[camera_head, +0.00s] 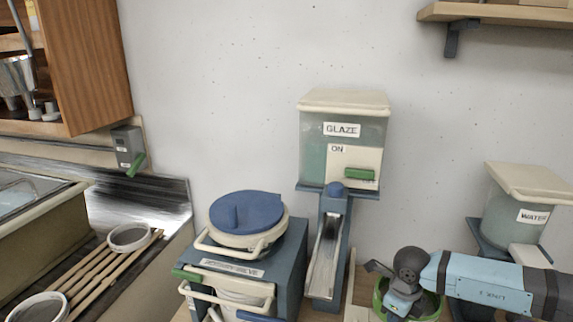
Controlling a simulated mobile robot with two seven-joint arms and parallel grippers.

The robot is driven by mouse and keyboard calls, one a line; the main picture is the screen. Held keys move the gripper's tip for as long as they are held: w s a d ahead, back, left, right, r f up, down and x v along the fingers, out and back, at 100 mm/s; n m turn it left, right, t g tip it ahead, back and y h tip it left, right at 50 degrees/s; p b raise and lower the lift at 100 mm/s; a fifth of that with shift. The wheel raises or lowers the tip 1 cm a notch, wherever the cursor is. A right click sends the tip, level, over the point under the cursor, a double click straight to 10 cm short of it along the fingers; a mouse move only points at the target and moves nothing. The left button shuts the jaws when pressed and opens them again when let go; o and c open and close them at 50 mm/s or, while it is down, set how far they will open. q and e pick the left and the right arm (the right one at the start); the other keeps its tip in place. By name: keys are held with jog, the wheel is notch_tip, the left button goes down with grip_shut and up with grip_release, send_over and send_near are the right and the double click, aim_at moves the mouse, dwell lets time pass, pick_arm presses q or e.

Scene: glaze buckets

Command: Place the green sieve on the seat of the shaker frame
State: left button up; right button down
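A round green-rimmed thing with a dark inside, which looks like the green sieve (379,298), shows at the bottom edge, right of centre. My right arm comes in from the right, and its gripper (398,303) is over the left part of the sieve. The wrist and the frame's lower edge hide the fingertips, so I cannot tell whether they touch or grip the rim. I cannot make out the shaker frame or its seat for certain. My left gripper is not in view.
A blue-lidded rotary sieve unit (290,270) stands left of centre. The glaze dispenser (312,150) with a sloping chute (324,260) is at the middle. A water bucket (508,222) stands at right. A sink (45,235) and slatted rack (95,268) are at left.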

jog(key=s+r+n, duration=0.3)
jog(key=s+n, duration=0.2)
jog(key=n, duration=0.8)
jog(key=s+a+r+n, duration=0.1)
jog(key=s+r+n, duration=0.3)
jog(key=n, duration=1)
jog(key=shift+s+a+r+p, duration=0.15)
jog(key=shift+s+a+p, duration=0.15)
jog(key=shift+s, duration=0.5)
jog(key=shift+w, duration=0.15)
